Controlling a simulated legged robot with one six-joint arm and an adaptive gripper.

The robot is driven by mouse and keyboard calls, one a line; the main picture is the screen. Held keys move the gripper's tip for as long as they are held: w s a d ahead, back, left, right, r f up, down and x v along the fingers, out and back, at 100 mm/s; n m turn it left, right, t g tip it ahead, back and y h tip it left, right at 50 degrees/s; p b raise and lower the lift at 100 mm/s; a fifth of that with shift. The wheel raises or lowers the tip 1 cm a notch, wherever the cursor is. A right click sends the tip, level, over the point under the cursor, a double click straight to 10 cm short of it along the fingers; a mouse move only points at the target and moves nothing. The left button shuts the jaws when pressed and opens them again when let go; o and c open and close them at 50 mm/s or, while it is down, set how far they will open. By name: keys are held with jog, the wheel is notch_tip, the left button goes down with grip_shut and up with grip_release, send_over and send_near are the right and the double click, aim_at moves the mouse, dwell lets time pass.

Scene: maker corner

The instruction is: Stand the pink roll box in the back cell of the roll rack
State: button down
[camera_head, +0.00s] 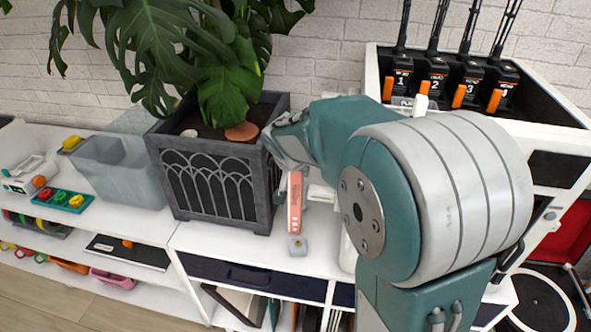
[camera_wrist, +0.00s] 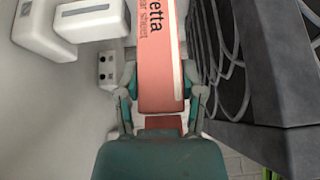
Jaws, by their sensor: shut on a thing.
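The pink roll box (camera_head: 295,203) is a long, narrow, salmon-pink box with dark lettering. It hangs roughly upright just right of the dark planter in the head view. In the wrist view the pink roll box (camera_wrist: 160,40) runs up the middle between the fingers. My gripper (camera_wrist: 160,88) is shut on it, one finger on each side; in the head view my arm mostly hides the gripper. I cannot make out the roll rack or its back cell for sure; white block-like parts (camera_wrist: 85,20) show at the upper left of the wrist view.
The dark planter (camera_head: 218,182) with a large leafy plant stands close left of the box. A clear bin (camera_head: 125,170) is farther left.

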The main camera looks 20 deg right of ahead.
jog(key=shift+c, duration=1)
grip_release()
jog(key=shift+a, duration=0.1)
